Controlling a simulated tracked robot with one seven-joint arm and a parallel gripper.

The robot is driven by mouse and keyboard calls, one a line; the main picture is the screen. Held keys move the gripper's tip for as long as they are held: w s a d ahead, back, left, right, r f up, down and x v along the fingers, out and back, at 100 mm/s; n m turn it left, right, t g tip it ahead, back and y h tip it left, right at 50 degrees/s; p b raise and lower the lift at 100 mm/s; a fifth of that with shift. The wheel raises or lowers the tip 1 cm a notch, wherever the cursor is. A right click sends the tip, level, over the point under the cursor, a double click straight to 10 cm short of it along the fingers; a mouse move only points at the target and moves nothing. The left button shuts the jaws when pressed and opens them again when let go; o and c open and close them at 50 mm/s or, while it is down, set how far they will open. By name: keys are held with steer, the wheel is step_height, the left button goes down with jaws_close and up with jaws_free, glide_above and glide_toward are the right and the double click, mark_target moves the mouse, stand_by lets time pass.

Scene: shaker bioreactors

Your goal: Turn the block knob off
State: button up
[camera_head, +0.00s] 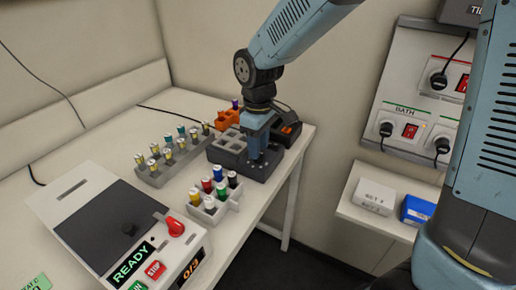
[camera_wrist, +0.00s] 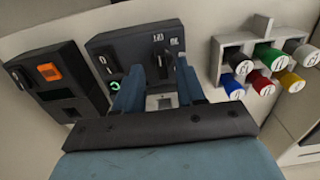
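The block unit is a dark grey box (camera_wrist: 125,42) in the wrist view, with a black knob (camera_wrist: 167,64) on its face and small white markings above it. The knob handle points roughly up. My gripper (camera_wrist: 160,78) has its two blue fingers apart, one on each side of the knob, with visible gaps; it appears open. In the head view, my gripper (camera_head: 263,150) points down at the dark grey block unit (camera_head: 227,158) on the bench and hides its knob.
In the wrist view, a switch and green light sit left of the knob. Another dark unit with an orange switch (camera_wrist: 48,72) is left, a rack of coloured-cap vials (camera_wrist: 238,41) right. In the head view, a shaker (camera_head: 108,215) reading READY stands in front; a vial rack (camera_head: 145,178) is left.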

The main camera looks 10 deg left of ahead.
step_height(320, 180, up, 12)
stand_by(0.4)
steer(key=shift+d, duration=0.15)
steer(key=s+d+r+m+t, duration=0.1)
steer(key=s+d+m+t, duration=0.1)
steer(key=d, duration=0.8)
steer(key=s+d+r+m+t, duration=0.1)
steer(key=s+d+m, duration=0.4)
steer(key=d, duration=0.5)
steer(key=s+d+r+m+t, duration=0.2)
steer(key=d+m, duration=0.4)
steer(key=d, duration=0.4)
steer(key=shift+s+r+m+t, duration=0.3)
steer(key=shift+s+r, duration=0.15)
steer(key=shift+s, duration=0.75)
